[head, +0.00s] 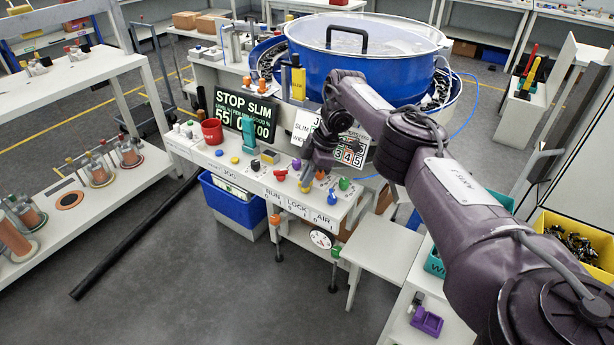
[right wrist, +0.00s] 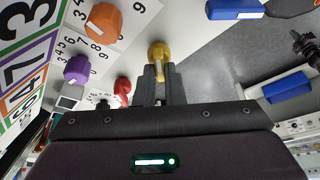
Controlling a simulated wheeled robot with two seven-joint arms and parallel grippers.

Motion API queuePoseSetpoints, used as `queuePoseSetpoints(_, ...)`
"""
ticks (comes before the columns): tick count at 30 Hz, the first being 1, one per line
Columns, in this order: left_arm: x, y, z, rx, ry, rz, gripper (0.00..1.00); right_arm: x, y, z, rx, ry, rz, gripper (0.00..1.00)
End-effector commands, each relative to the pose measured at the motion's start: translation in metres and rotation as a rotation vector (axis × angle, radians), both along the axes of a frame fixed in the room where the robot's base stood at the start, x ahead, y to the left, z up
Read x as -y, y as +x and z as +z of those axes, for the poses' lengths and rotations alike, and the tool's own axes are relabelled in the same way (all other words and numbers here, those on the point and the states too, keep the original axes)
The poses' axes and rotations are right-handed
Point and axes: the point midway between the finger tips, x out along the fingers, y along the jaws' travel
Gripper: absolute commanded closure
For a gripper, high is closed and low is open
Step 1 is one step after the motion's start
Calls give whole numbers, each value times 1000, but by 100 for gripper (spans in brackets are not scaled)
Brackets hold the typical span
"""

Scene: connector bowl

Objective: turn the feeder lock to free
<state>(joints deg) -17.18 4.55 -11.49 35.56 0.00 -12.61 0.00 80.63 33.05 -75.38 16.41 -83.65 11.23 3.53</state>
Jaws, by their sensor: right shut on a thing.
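My right gripper (head: 309,172) is over the control panel at the front of the feeder, fingers pointing down. In the right wrist view its two fingers (right wrist: 160,80) are shut on a yellow knob (right wrist: 159,53). The yellow knob (head: 320,175) shows partly beside the gripper in the head view. A LOCK label (head: 297,204) is on the panel's front face, between RUN and AIR, with 0 and 1 marks. I cannot read the knob's setting, as the fingers cover part of it. My left gripper is not in view.
Close to the gripper are a red knob (head: 280,175), a purple knob (head: 297,164) and a green knob (head: 343,184). A blue bowl (head: 365,65) stands behind. A red cup (head: 212,131) and a display (head: 244,115) are to the left. A blue bin (head: 236,203) is below.

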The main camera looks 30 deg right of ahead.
Motion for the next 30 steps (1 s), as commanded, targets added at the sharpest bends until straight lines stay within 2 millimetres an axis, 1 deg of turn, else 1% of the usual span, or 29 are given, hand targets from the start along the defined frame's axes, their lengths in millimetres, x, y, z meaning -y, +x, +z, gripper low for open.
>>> queuePoseSetpoints(2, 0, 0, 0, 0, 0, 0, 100, 0, 0, 0, -1, -1, 2, 100)
queuePoseSetpoints(3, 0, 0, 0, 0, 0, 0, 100, 0, 0, 0, -1, -1, 2, 90)
queuePoseSetpoints(8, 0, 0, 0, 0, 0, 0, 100, 0, 0, 0, -1, -1, 1, 69)
queuePoseSetpoints(17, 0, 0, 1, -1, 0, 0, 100, 1, 0, 2, 0, 0, 0, 69)
queuePoseSetpoints(20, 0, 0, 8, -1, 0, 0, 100, 5, -1, 13, 3, -3, 1, 69)
queuePoseSetpoints(23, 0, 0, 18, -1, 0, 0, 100, 11, -4, 30, 1, -3, 0, 69)
queuePoseSetpoints(27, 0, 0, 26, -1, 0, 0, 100, 20, -7, 52, 1, -3, 0, 69)
queuePoseSetpoints(30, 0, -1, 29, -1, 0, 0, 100, 24, -9, 63, 1, -4, 2, 69)
